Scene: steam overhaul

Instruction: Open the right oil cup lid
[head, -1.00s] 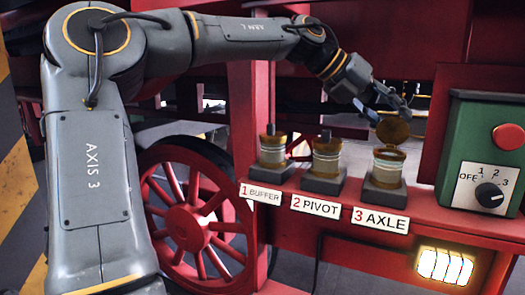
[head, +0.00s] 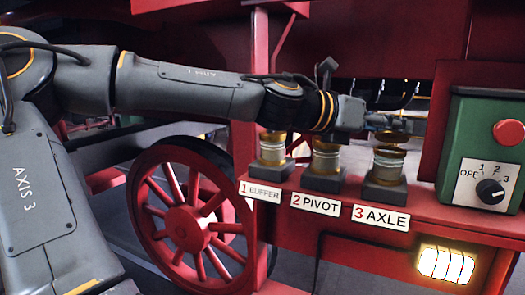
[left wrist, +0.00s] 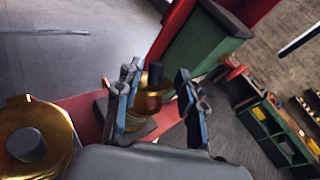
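The right oil cup (head: 389,163), brass and glass-like on a dark base, stands behind the "3 AXLE" label. My left gripper (head: 408,124) lies level over its top and hides most of the lid in the head view. In the left wrist view my left gripper (left wrist: 159,78) is open, a finger on each side of the cup's dark knob (left wrist: 154,73). The brass lid under the knob looks down on the cup (left wrist: 148,104); contact with the fingers cannot be told. My right gripper is in neither view.
The pivot cup (head: 325,160) and the buffer cup (head: 272,150) stand left on the same red ledge. A green control box (head: 478,130) with a red button and a dial stands close to the right. A red wheel (head: 190,226) is below left.

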